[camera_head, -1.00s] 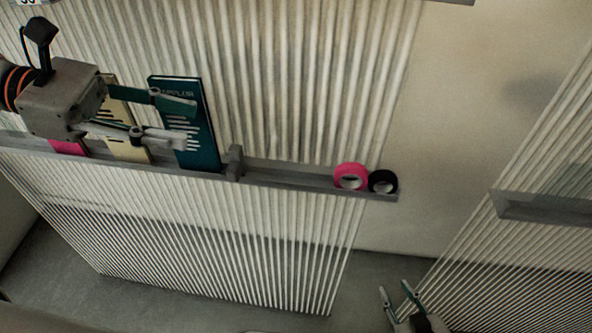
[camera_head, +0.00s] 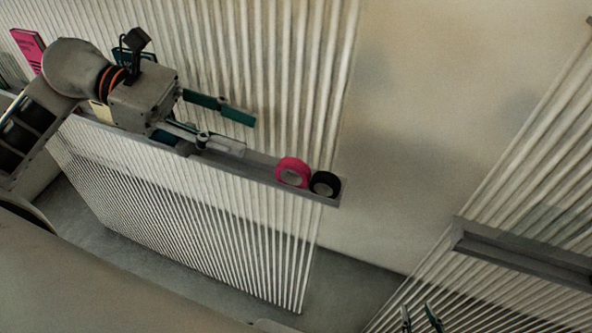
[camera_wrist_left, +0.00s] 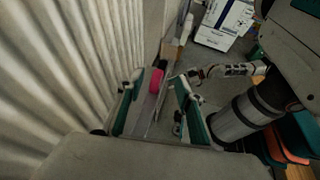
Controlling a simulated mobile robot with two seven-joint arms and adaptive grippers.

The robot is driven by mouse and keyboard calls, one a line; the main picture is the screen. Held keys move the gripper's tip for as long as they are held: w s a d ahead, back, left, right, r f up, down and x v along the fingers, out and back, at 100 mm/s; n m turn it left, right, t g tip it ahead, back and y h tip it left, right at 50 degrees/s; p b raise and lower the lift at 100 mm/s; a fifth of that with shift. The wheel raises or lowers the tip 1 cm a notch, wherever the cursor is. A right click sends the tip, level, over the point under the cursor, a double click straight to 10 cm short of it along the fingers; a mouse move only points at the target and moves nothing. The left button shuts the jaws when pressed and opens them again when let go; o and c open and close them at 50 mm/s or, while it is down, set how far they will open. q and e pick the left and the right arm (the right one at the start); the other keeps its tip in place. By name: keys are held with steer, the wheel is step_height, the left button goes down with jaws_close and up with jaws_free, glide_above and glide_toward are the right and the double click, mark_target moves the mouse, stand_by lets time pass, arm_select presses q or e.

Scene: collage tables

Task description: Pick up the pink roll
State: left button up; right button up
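The pink roll (camera_head: 292,172) stands on its edge on the grey shelf (camera_head: 250,168), close to the shelf's right end. It touches or nearly touches a black roll (camera_head: 324,184) on its right. My left gripper (camera_head: 246,134) is open and empty, to the left of the pink roll and a little above the shelf. In the left wrist view the pink roll (camera_wrist_left: 156,80) shows ahead, between the open fingers (camera_wrist_left: 158,110) but beyond their tips. My right gripper (camera_head: 420,318) is low at the bottom edge, far from the roll; its two fingers stand apart.
A ribbed white wall panel (camera_head: 290,60) rises behind the shelf. A pink book (camera_head: 28,48) and others stand on the shelf's left part, partly behind my left arm. Another grey shelf (camera_head: 520,254) is at the right. White boxes (camera_wrist_left: 226,22) lie far off in the left wrist view.

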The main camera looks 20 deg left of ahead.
mark_target(291, 161)
arm_select(q)
steer(key=f, duration=0.1)
steer(key=d+f, duration=0.1)
steer(key=f, duration=0.1)
steer(key=shift+w+d, duration=0.1)
steer(key=shift+d, duration=0.15)
steer(key=shift+x, duration=3.05)
steer(key=shift+f, duration=0.1)
jaws_close()
